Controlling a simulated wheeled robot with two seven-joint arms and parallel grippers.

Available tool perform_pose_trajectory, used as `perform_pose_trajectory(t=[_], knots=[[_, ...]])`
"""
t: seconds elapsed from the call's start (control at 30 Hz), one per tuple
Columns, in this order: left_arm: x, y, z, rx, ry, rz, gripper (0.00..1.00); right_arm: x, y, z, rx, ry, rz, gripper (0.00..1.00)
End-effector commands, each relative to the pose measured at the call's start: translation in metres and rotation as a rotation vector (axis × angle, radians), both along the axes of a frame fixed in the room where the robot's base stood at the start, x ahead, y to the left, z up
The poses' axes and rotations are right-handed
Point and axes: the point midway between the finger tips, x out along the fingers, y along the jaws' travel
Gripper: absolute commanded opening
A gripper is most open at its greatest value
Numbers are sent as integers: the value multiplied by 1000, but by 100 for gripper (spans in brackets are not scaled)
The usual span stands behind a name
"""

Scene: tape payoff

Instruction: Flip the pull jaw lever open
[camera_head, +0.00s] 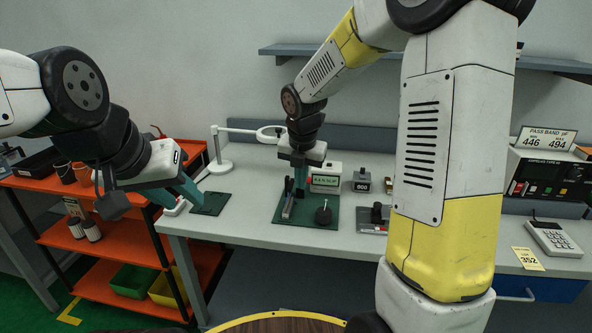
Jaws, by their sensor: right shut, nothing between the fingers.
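My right gripper (300,187) points down over the back of the plate, beside the fixture, shut and empty. Whether it touches the fixture is unclear. My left gripper (188,193) hangs at the bench's left edge, beside a small green mat (210,203), away from the fixture; its finger gap is not clear.
A white ring stand (220,165), a green-and-white box (326,178) and a block marked 800 (361,181) stand behind. An orange shelf rack (120,239) stands left; a calculator (553,238) lies right.

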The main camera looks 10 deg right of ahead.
Motion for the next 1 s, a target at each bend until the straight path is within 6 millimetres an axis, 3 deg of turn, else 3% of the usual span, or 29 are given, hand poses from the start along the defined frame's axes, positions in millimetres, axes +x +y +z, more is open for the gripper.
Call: perform_pose_trajectory(t=[0.1, 0.3, 0.4, 0.6, 1.0], knots=[[0, 0, 0, 0, 0, 0, 36, 6, 0, -28, -2, 6, -1, 0], [0, 0, 0, 0, 0, 0, 36, 18, -2, -63, 0, 3, -2, 0], [0, 0, 0, 0, 0, 0, 36, 32, -9, -49, 2, -4, -5, 0], [0, 0, 0, 0, 0, 0, 36, 44, -16, -40, 0, -1, -3, 0], [0, 0, 0, 0, 0, 0, 36, 46, -17, -38, 1, 0, -2, 0]])
